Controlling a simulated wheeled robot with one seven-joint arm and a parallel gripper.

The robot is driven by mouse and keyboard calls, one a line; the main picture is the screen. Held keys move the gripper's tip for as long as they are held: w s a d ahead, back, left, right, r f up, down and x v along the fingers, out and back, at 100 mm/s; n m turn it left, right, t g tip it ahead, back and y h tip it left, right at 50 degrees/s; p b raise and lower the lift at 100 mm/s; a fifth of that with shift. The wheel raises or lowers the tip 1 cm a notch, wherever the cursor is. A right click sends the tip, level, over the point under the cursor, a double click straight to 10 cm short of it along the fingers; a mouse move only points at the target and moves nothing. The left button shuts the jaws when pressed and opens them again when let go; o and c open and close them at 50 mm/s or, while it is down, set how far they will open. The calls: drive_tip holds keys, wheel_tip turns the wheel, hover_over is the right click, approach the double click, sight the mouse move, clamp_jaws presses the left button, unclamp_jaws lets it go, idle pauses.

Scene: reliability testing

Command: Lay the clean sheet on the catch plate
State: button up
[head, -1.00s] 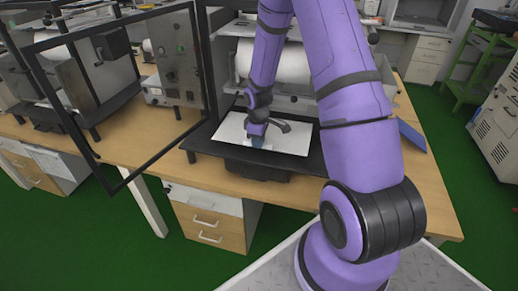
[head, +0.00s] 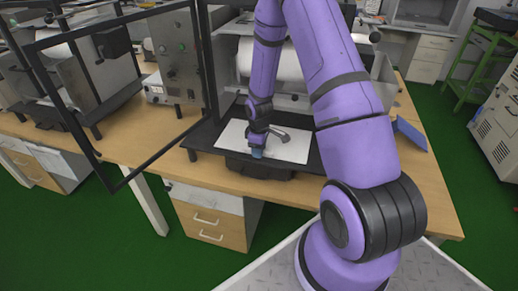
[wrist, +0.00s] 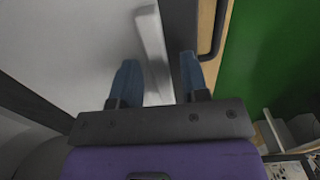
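The clean sheet (head: 236,138) is a flat white panel lying level over the black catch plate (head: 200,141) on the bench. I cannot tell whether it touches the plate or hovers just above it. My gripper (head: 258,153) points down at the sheet's front edge. In the wrist view my gripper (wrist: 159,78) has its blue fingers on either side of a raised white lip along the edge of the sheet (wrist: 75,40). The lip lies close to the left finger; a narrow dark gap shows by the right finger. The sheet appears to move with the gripper.
A large white roller (head: 245,62) sits in the machine behind the plate. An open black-framed door (head: 115,189) stands at the left. A blue object (head: 410,134) lies at the bench's right end. The wooden bench (head: 420,180) is clear at front right.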

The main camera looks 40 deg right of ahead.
drive_tip(key=s+a+r+m+t, duration=0.1)
drive_tip(key=s+a+r, duration=0.1)
drive_tip(key=r, duration=1.1)
drive_tip(key=s+a+r+m, duration=0.1)
drive_tip(key=a+r, duration=0.1)
drive_tip(key=r, duration=1)
drive_tip(key=s+a+r+m+t, duration=0.2)
drive_tip(key=s+a+r, duration=0.2)
drive_tip(key=s+r, duration=0.5)
drive_tip(key=s+a+r+m+t, duration=0.2)
drive_tip(key=s+a+r, duration=0.3)
drive_tip(key=s+r, duration=0.4)
drive_tip(key=s+m, duration=0.1)
drive_tip(key=s, duration=0.4)
drive_tip(key=shift+s+r+m, duration=0.25)
drive_tip(key=shift+r+m, duration=0.05)
drive_tip(key=shift+r, duration=0.05)
